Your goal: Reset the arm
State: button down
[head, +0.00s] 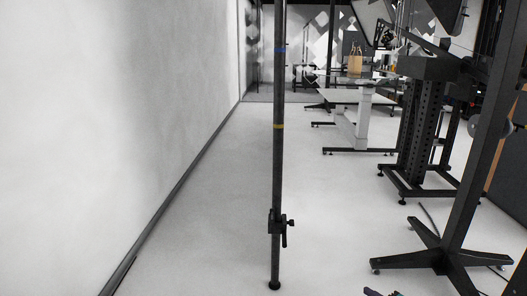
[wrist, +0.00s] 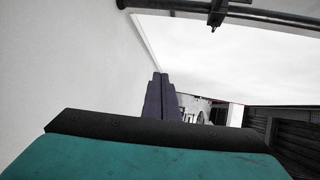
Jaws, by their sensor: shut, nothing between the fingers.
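My gripper (wrist: 160,78) shows in the wrist view, with its two dark purple fingers together and nothing between them. Its black and teal body fills the bottom of that view. In the head view only a small dark purple bit shows at the bottom edge, perhaps a fingertip; the rest of the arm is out of that view.
A thin black upright pole (head: 278,170) stands mid-floor in the head view. A long white wall (head: 130,110) runs along the left. A black stand (head: 440,250) with spread feet stands at right, and a white table (head: 345,97) farther back. Open floor lies between wall and pole.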

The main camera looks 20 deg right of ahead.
jog(key=w+a+r+n+g+y+p, duration=0.1)
jog(key=w+a+n+g+y+p, duration=0.3)
jog(key=a, duration=0.9)
jog(key=w+a+n+y+p, duration=0.1)
jog(key=w+a+y+p, duration=0.1)
jog(key=w+a, duration=0.8)
jog(key=s+a+r+n+g+y+p, duration=0.1)
jog(key=s+a+n+g+p, duration=0.15)
jog(key=a, duration=1.05)
jog(key=s+a+n+g+y+p, duration=0.15)
jog(key=s+a+g+p, duration=0.25)
jog(key=a, duration=1)
jog(key=s+a+r+n+g+h+p, duration=0.25)
jog(key=s+a+n+g+p, duration=0.45)
jog(key=s+a, duration=0.95)
jog(key=s+d+r+n+g+h+p, duration=0.1)
jog(key=s+d+g+h+p, duration=0.2)
jog(key=s, duration=0.6)
jog(key=s+d+r+h, duration=0.1)
jog(key=s+d+h, duration=0.3)
jog(key=d, duration=0.3)
